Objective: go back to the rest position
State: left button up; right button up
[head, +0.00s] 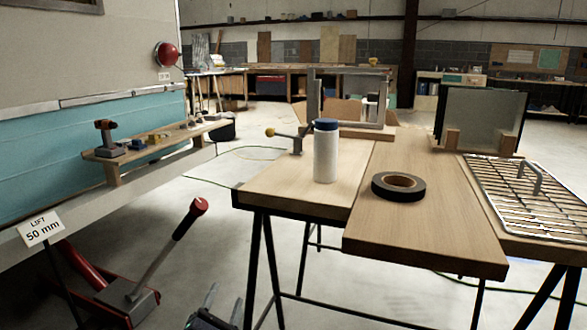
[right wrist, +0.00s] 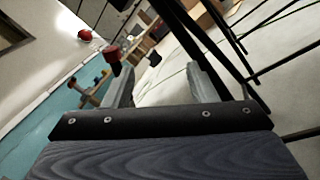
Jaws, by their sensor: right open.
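My right gripper (head: 222,303) shows at the bottom edge of the head view, low over the floor, left of the table's front legs. Its two fingers point up in the picture and stand apart. In the right wrist view the same gripper (right wrist: 163,85) is open, with nothing between its fingers. My left gripper is in neither view.
A wooden worktable (head: 420,228) on black trestle legs holds a white bottle (head: 326,155), a black tape roll (head: 398,187) and a wire rack (head: 520,195). A red floor jack (head: 130,297) with a raised handle (head: 172,240) stands left, beside the teal camper (head: 60,165). Floor between is clear.

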jog(key=s+d+r+m+g+h, duration=0.1)
jog(key=d+m+g+h, duration=0.35)
jog(key=d, duration=0.95)
jog(key=s+d+r+m+g+h, duration=0.15)
jog(key=d+m+g, duration=0.5)
jog(key=d, duration=0.75)
jog(key=s+d+f+m+g+y+p, duration=0.1)
jog(key=s+d+m+g+y, duration=0.15)
jog(key=s+d+m, duration=0.4)
jog(key=s+d+m+g+y, duration=0.1)
jog(key=s+d+m+y, duration=0.2)
jog(key=s, duration=0.4)
jog(key=s+d+m+g+y, duration=0.2)
jog(key=s, duration=0.6)
jog(key=s+a+r+m+t+y+p, duration=0.1)
jog(key=s+a+m+t+y, duration=0.25)
jog(key=s+m, duration=0.3)
notch_tip(320, 180, up, 38)
jog(key=n+p, duration=0.1)
jog(key=p, duration=3.7)
jog(key=shift+s+g+y, duration=0.15)
jog(key=shift+g+y, duration=0.25)
